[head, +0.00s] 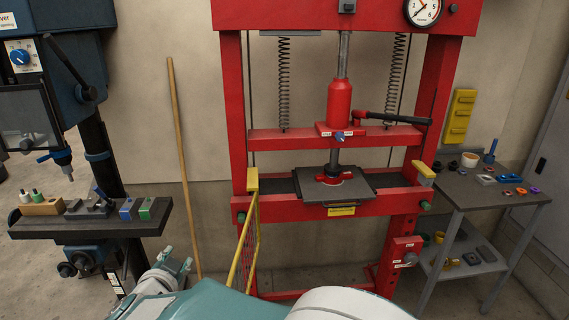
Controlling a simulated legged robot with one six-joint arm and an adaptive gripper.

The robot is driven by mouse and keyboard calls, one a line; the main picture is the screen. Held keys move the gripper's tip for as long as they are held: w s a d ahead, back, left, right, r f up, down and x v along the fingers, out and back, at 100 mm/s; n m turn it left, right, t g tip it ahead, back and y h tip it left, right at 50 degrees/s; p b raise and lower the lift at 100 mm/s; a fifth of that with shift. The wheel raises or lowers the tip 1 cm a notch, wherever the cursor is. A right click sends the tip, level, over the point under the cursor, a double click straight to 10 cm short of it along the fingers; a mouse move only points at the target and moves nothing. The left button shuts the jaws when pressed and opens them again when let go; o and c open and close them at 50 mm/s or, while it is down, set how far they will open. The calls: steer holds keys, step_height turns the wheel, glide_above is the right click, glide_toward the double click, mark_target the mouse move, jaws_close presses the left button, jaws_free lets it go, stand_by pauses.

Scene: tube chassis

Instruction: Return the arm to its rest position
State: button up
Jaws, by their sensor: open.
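My gripper (177,259) shows at the lower left of the head view, low in front of the press. Its two pale teal-tipped fingers stand apart, with nothing seen between them. My arm's teal and white links (230,304) fill the bottom middle and partly hide the gripper's base. The gripper is to the left of the yellow mesh guard and appears clear of it, though the depth is hard to judge.
A red hydraulic press (340,138) stands in the middle, with its yellow mesh guard (243,245) swung out. A drill press with a loaded table (150,222) is at left. A wooden pole (181,150) leans on the wall. A workbench (475,194) with small parts stands right.

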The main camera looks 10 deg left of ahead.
steer(key=w+d+r+n+g+y, duration=0.15)
steer(key=w+d+r+y, duration=0.25)
steer(key=d+r, duration=0.4)
steer(key=s+d+r+n+g, duration=0.1)
steer(key=s+d+r+n, duration=0.15)
steer(key=d, duration=0.75)
steer(key=s+d+f+g+h, duration=0.3)
steer(key=s+d, duration=0.5)
steer(key=d, duration=0.4)
steer(key=s+d+f+n+g+h, duration=0.1)
steer(key=s+d+f+g+h, duration=0.2)
steer(key=s+d, duration=0.6)
steer(key=d+f, duration=0.1)
steer(key=d, duration=0.3)
steer(key=shift+s, duration=0.25)
